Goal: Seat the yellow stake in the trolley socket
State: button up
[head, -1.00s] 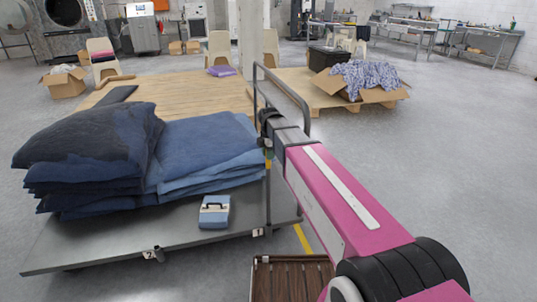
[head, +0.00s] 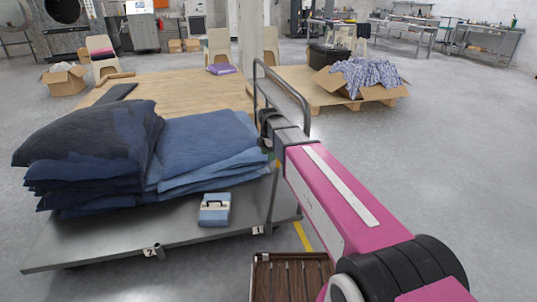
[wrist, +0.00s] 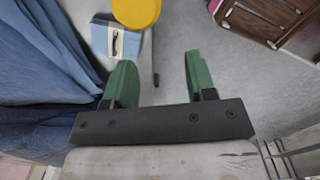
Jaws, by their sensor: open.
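The yellow stake has a yellow top (head: 277,163) and a thin grey shaft. In the head view it leans slightly right, its lower end by the trolley's socket labelled 1 (head: 258,230). I cannot tell how deep it sits. In the wrist view its round yellow top (wrist: 137,12) is at the upper edge, beyond my fingertips. My gripper (wrist: 159,58) has green fingers spread apart with nothing between them; in the head view it is mostly hidden behind the arm's end. The grey trolley deck (head: 105,238) also carries a second socket, labelled 2 (head: 150,253).
Stacks of folded blue cloth (head: 205,150) fill much of the trolley. A blue box (head: 214,209) lies on its front right part. A grey tube handle (head: 285,85) rises behind my arm. Open floor lies right.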

notch_tip(320, 180, up, 13)
dwell(0.7)
jog(key=shift+o, duration=0.4)
dwell(0.6)
